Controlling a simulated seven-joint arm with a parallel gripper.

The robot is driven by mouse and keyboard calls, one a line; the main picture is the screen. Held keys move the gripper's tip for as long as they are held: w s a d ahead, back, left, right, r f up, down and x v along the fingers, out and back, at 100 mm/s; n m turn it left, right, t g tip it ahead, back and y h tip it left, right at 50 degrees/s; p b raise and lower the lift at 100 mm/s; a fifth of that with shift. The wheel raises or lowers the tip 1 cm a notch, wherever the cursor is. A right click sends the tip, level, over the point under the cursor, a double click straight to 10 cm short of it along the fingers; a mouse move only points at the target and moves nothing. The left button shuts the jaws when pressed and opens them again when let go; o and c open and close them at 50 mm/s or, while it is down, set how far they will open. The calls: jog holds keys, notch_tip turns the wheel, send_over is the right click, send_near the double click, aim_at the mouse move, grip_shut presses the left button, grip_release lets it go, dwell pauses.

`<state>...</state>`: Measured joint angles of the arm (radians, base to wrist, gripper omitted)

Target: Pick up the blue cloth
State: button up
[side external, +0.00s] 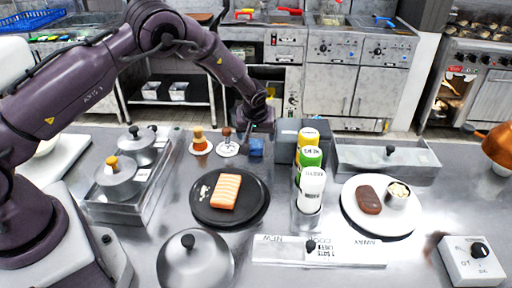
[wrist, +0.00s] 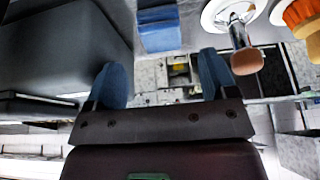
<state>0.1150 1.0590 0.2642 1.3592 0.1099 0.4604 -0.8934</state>
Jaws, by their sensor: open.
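The blue cloth (side external: 256,148) is a small folded block on the steel counter, behind the black plate. It also shows at the top middle of the wrist view (wrist: 158,28). My gripper (side external: 258,126) is just above and behind the cloth in the side view, though the exact gap is hard to tell. In the wrist view my gripper (wrist: 164,72) has its two blue fingers spread wide with nothing between them. The cloth lies beyond the fingertips, roughly in line with the gap.
A dark box (side external: 289,140) stands close to the right of the cloth. A wooden-handled stamp or brush (side external: 227,146) and an orange-topped one (side external: 200,143) stand to its left. The black plate (side external: 206,213) with salmon is in front, with squeeze bottles (side external: 311,186) to its right.

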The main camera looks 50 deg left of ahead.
aim_at(256, 143)
jog(key=x, duration=0.5)
jog(key=shift+s, duration=0.1)
jog(key=c, duration=1)
jog(key=shift+r, duration=0.1)
jog(key=shift+r, duration=0.65)
jog(key=s+d+r, duration=0.2)
jog(key=s+r, duration=0.9)
jog(key=s, duration=0.3)
jog(key=shift+r, duration=0.3)
jog(key=shift+o, duration=0.3)
jog(key=shift+d, duration=0.1)
